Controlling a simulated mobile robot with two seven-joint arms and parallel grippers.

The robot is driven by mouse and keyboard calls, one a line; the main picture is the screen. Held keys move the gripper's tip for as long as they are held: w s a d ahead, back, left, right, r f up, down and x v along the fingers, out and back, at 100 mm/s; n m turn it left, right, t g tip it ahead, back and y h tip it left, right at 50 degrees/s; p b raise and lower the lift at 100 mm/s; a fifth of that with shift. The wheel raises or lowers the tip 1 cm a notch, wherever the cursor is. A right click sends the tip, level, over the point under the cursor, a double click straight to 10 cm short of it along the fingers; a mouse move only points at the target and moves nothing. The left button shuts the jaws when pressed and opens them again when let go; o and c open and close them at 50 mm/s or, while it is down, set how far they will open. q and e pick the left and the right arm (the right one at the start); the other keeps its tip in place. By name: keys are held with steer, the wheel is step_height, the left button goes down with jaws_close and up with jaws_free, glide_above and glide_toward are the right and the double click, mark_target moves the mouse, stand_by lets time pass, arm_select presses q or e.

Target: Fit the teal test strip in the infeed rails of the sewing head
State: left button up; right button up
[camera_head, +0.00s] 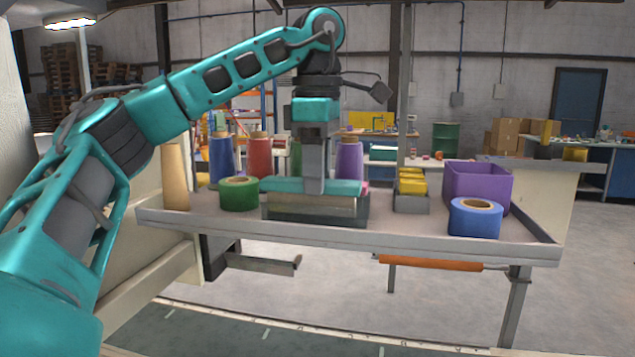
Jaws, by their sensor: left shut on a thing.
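The teal test strip (283,186) lies level across the top of a grey metal block (312,206) on the shelf. My left gripper (314,184) points straight down from above and is shut on the middle of the strip. Its fingers hide that middle part. I cannot tell whether the strip touches the block. A dark bracket with a grey, rail-like bar (262,264) sticks out below the shelf at the left; I cannot tell whether it is the sewing head's infeed rails. My right gripper is not in view.
The shelf (400,232) has a raised front lip. A green roll (239,193), several thread cones, a tray of yellow pieces (411,203), a purple bin (478,184) and a blue roll (475,217) stand on it. An orange handle (430,263) hangs below the front edge.

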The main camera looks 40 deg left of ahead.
arm_select(q)
steer(key=shift+f, duration=0.85)
steer(key=o, duration=1)
steer(key=shift+o, duration=0.2)
steer(key=shift+f, duration=0.15)
